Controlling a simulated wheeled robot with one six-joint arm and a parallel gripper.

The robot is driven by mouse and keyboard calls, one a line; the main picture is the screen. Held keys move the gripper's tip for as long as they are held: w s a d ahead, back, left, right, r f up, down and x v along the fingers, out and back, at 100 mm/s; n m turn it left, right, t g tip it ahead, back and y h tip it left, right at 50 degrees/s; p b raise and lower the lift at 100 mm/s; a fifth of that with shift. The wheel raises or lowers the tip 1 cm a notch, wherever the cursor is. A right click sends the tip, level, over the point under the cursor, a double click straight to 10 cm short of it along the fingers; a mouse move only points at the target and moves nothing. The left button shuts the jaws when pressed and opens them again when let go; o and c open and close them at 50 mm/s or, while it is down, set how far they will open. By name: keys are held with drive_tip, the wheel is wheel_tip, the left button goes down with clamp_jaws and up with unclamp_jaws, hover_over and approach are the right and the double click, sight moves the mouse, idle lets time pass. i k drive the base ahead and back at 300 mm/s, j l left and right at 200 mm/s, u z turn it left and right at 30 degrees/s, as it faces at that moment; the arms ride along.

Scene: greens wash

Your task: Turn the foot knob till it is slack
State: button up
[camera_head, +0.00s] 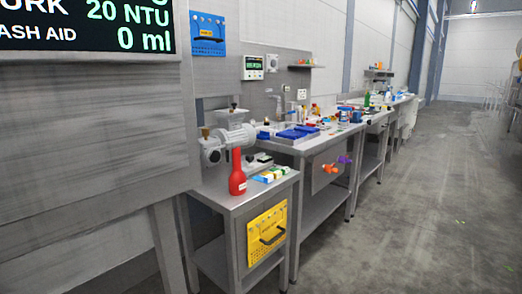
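I cannot make out a foot knob for certain in this view. A grey metal machine with a hopper, like a mincer (228,136), stands on the near steel table (236,200). A small brass-coloured knob (205,132) shows at its upper left. My gripper is not in view.
A grey panel with a lit display (85,25) fills the near left. More steel benches with blue trays (296,133) run back. The concrete floor (430,200) at right is largely open.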

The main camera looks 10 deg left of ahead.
sight(250, 158)
drive_tip(key=i, duration=1.9)
drive_tip(key=i+l+u, duration=0.15)
drive_tip(key=i+u, duration=0.3)
drive_tip(key=i, duration=0.2)
